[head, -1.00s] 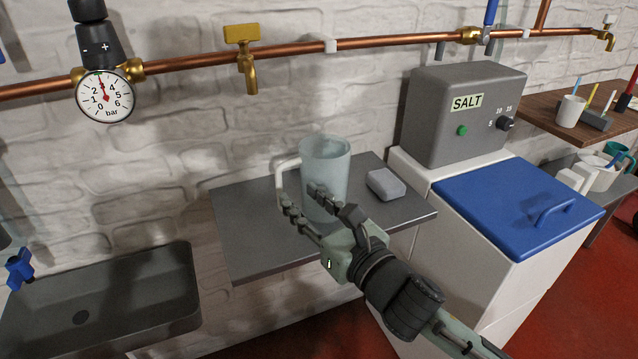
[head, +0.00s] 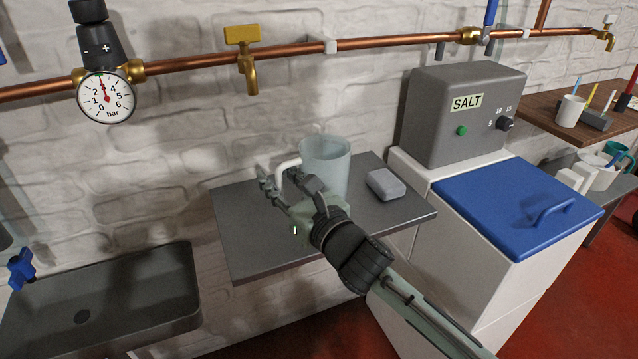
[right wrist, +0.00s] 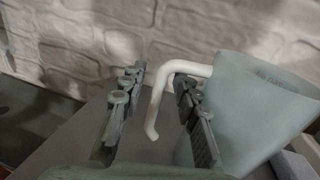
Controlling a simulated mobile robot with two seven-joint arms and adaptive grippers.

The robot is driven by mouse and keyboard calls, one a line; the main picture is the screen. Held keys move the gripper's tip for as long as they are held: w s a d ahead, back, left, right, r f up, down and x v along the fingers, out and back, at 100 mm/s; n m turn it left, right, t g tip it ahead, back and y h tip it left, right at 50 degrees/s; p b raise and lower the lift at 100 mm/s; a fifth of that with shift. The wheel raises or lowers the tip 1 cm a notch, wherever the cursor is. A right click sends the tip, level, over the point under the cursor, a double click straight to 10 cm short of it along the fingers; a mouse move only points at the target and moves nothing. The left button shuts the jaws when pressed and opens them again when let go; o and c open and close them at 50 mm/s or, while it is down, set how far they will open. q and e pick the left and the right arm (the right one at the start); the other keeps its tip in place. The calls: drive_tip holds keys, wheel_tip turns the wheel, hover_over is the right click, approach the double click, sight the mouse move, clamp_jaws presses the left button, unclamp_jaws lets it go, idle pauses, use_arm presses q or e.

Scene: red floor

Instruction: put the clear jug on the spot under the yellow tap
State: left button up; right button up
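The clear jug (head: 326,160) stands upright on the grey shelf (head: 258,247), with its white handle (right wrist: 158,95) to the left. The yellow tap (head: 243,58) is on the copper pipe above, left of the jug; the shelf area below it is bare. My right gripper (head: 283,182) is at the jug's handle side. In the right wrist view its fingers (right wrist: 155,115) are apart, one on each side of the handle, with a gap visible on the left. The right finger is close to the jug's wall (right wrist: 250,110); I cannot tell if it touches. My left gripper is not in view.
A grey sponge-like block (head: 385,184) lies right of the jug on the shelf. A grey sink (head: 110,300) is at the lower left. A white cabinet with a blue lid (head: 510,205) and a grey SALT box (head: 455,125) stand to the right.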

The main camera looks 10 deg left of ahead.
clamp_jaws()
drive_tip(key=shift+r, duration=0.15)
